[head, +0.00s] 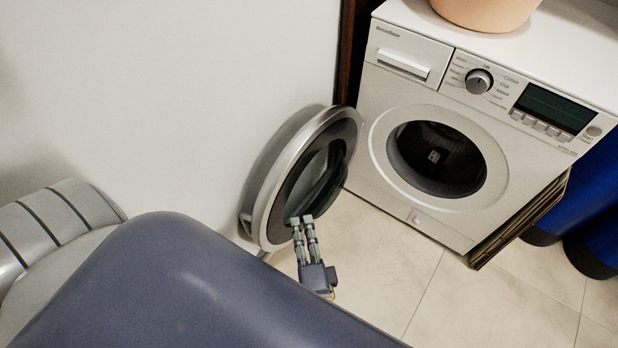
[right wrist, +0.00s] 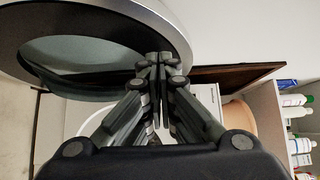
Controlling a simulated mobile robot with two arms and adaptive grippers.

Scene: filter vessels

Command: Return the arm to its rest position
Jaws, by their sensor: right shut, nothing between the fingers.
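My right gripper (head: 303,222) is shut and empty in the head view, in front of the lower edge of the washing machine's round door (head: 273,196). In the right wrist view its fingertips (right wrist: 158,62) are together, close to the rim of the door (right wrist: 172,22). I cannot tell whether they touch the rim. The door stands wide open to the left of the washing machine (head: 440,215), and the drum opening (head: 437,158) is uncovered. My left gripper is not in view.
A pinkish bowl or pot (head: 484,10) stands on top of the machine. Blue objects (head: 597,205) stand on the floor to its right. A white wall (head: 170,90) is behind the door. The tiled floor (head: 480,300) in front is clear. Bottles (right wrist: 299,128) stand on a shelf.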

